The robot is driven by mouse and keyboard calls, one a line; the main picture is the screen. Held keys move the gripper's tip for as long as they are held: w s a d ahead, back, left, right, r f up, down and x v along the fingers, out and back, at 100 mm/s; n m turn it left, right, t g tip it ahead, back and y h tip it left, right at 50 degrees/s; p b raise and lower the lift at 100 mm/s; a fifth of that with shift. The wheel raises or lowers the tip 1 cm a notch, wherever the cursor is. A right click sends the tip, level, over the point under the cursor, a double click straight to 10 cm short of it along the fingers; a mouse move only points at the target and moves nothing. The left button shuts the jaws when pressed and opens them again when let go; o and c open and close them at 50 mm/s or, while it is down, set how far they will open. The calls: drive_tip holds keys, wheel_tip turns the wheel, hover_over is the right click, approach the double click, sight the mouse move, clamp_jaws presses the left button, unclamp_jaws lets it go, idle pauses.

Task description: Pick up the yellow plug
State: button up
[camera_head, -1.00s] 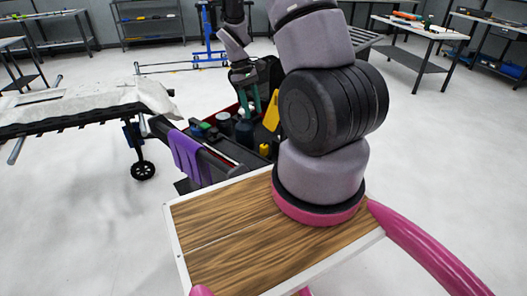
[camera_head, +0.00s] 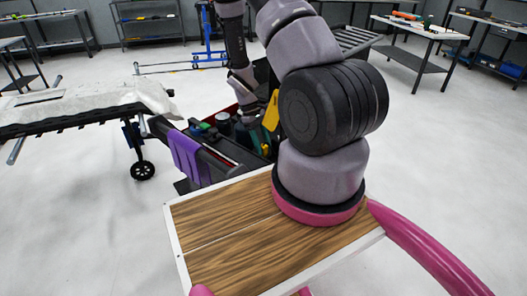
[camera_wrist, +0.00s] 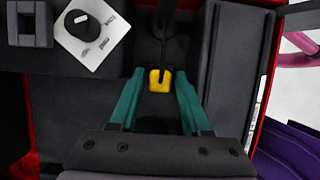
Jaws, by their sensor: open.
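The yellow plug (camera_wrist: 160,82) shows in the wrist view, small and blocky with a notch in its lower edge. It lies on the dark floor of a tray compartment (camera_wrist: 225,85). My gripper (camera_wrist: 160,75) is open, its green fingers on the left and right of the plug with a gap on each side. Whether the fingers are level with the plug in height, I cannot tell. In the head view my gripper is down in the cart, and the plug is mostly hidden there.
A white plate with a black knob (camera_wrist: 92,38) and a grey block (camera_wrist: 30,22) lie left of the plug. A larger yellow item (camera_head: 271,112) stands in the cart. A purple cloth (camera_head: 188,157) hangs on its edge. Red tray walls (camera_wrist: 272,60) bound the space.

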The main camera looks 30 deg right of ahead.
drive_tip(key=shift+s+f, duration=0.15)
drive_tip(key=shift+f, duration=0.25)
drive_tip(key=shift+c, duration=0.3)
clamp_jaws()
